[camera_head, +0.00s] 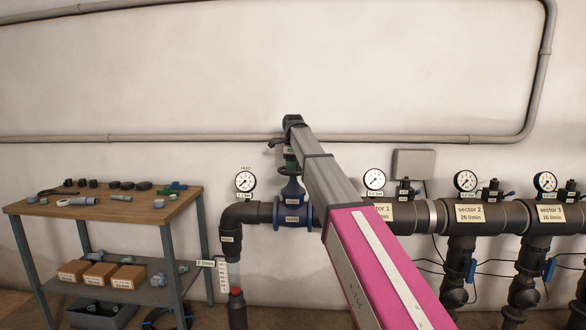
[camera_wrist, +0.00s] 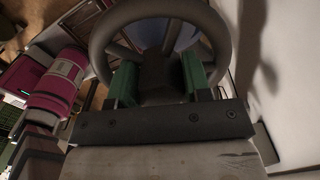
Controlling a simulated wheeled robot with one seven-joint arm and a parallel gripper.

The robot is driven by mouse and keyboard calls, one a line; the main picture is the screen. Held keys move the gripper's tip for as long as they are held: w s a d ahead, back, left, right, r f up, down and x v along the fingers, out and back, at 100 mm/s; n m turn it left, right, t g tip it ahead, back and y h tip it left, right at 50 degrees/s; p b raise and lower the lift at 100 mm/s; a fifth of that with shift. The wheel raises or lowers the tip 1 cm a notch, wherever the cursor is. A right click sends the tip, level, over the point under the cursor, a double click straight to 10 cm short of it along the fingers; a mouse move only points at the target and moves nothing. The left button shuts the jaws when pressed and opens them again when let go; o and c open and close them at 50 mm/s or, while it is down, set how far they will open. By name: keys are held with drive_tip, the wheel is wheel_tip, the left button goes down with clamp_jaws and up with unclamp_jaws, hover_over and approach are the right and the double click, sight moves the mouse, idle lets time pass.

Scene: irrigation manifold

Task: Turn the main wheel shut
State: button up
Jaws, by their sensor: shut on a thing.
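The main wheel (camera_wrist: 103,40) is a dark grey handwheel that fills the top of the wrist view. My gripper (camera_wrist: 160,78) has its two green-padded fingers inside the rim, one on each side of the wheel's dark middle part, and is shut on the wheel. The exact contact is in shadow. The valve sits in the dark pipe line.
A wooden-topped bench (camera_head: 140,212) with loose fittings stands at the left, with cardboard boxes (camera_head: 100,273) on its lower shelf. A pressure gauge (camera_head: 246,182) is left of the valve. Sector pipes (camera_head: 480,215) with gauges run right. The wall above is clear except for conduit.

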drive_tip(key=shift+w, duration=0.1)
drive_tip(key=o, duration=0.6)
wheel_tip(320, 180, up, 11)
drive_tip(key=shift+f, duration=0.1)
idle(0.4)
drive_tip(key=shift+s, duration=0.2)
